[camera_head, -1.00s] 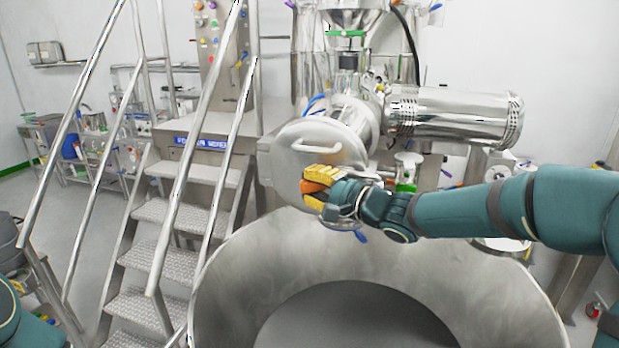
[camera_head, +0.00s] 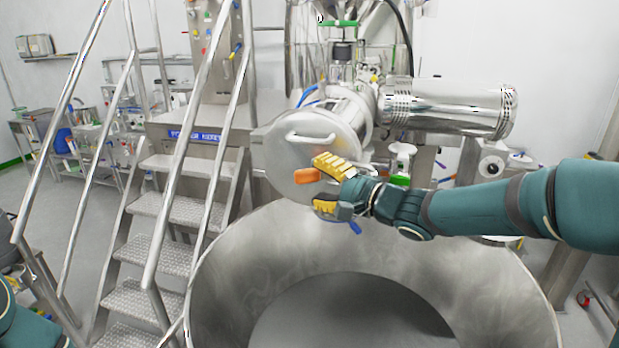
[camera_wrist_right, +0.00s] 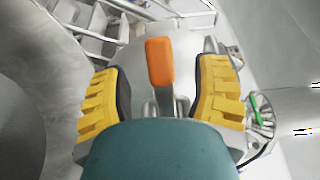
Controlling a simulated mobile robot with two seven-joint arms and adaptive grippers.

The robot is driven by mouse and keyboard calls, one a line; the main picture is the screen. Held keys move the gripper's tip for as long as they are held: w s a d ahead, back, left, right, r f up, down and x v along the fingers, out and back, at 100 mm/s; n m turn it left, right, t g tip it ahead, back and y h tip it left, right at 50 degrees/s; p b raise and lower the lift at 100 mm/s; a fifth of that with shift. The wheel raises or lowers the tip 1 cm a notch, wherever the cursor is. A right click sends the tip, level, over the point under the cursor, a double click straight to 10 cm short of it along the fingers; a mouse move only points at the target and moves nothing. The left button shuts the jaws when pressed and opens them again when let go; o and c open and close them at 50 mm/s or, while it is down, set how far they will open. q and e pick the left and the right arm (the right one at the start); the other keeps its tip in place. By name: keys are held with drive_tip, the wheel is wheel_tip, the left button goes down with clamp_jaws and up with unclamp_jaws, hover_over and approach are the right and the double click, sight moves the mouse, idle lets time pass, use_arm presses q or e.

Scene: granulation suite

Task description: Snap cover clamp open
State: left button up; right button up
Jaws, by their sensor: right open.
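The cover (camera_head: 300,150) is a round metal disc with a bar handle on the machine's front end. The clamp's orange lever (camera_head: 307,175) sticks out at the cover's lower edge. My right gripper (camera_head: 318,186) is open in front of it, with yellow finger pads above and below the lever. In the right wrist view the orange lever (camera_wrist_right: 160,62) stands between the two spread yellow pads, with a gap on each side. The rest of the clamp is mostly hidden by my gripper. Only a bit of my left arm shows at the lower left; its gripper is not visible.
A large open steel bowl (camera_head: 215,285) sits below my right arm. Metal steps with handrails (camera_head: 170,205) stand to the left. A steel cylinder (camera_head: 445,105) juts right from the machine, above my forearm.

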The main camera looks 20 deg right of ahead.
drive_tip(key=v, duration=0.8)
drive_tip(key=shift+s+d, duration=0.2)
drive_tip(key=shift+s, duration=0.05)
